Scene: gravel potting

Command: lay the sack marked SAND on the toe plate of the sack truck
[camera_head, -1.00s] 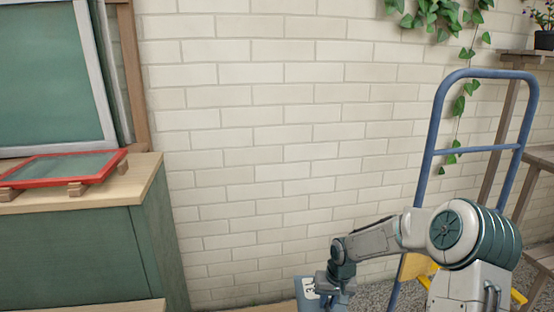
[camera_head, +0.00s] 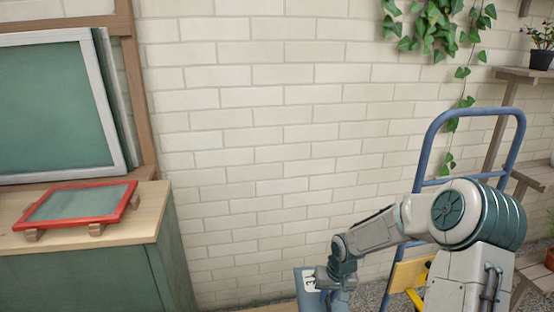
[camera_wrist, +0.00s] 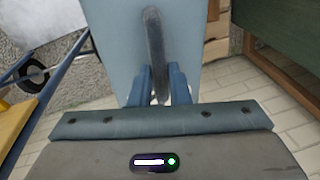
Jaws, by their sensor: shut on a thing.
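My gripper (camera_head: 337,278) is shut on the dark handle (camera_wrist: 155,55) of a pale blue, flat-faced thing (camera_wrist: 112,35). In the head view, the blue thing (camera_head: 306,284) has a white label with dark marks; I cannot read the word SAND there. Its lower part is out of the head view. The blue-framed sack truck (camera_head: 470,112) stands right of the gripper, partly behind my arm. In the wrist view its rails (camera_wrist: 62,62) and a black wheel (camera_wrist: 33,79) show at left. Its toe plate is not clearly visible.
A pale lump (camera_wrist: 45,15) lies at the wrist view's upper left, on or near gravel. A yellow and wooden piece (camera_head: 408,275) sits by the truck. A green cabinet (camera_head: 90,270) with a red-framed panel (camera_head: 80,205) stands left. Shelves with plants (camera_head: 541,58) are at right. Brick paving (camera_wrist: 245,95) shows open floor.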

